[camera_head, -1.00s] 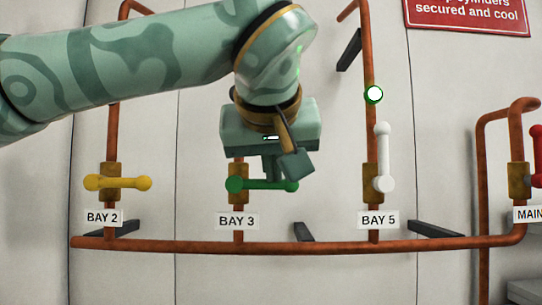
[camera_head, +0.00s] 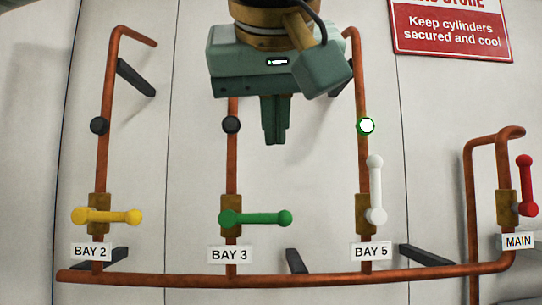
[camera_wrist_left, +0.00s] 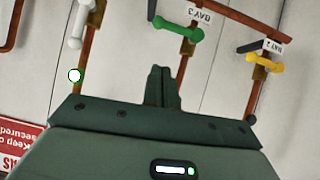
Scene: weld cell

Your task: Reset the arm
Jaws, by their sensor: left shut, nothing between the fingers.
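My left gripper (camera_head: 275,142) hangs in front of the wall, above the green handle and apart from it. Its two fingers are together with nothing between them. In the left wrist view the shut fingers (camera_wrist_left: 161,70) point toward the pipes. The green BAY 3 handle (camera_head: 256,218) lies horizontal and also shows in the wrist view (camera_wrist_left: 178,28). The yellow BAY 2 handle (camera_head: 107,216) is horizontal. The white BAY 5 handle (camera_head: 376,190) stands upright. The red MAIN handle (camera_head: 526,187) is upright. My right gripper is out of view.
A copper manifold pipe (camera_head: 190,280) runs along the bottom, with risers going up. The BAY 5 riser carries a lit white-green indicator (camera_head: 367,126); those on BAY 2 (camera_head: 99,125) and BAY 3 (camera_head: 231,125) are dark. Dark brackets (camera_head: 136,77) stick out. A red sign (camera_head: 450,30) hangs upper right.

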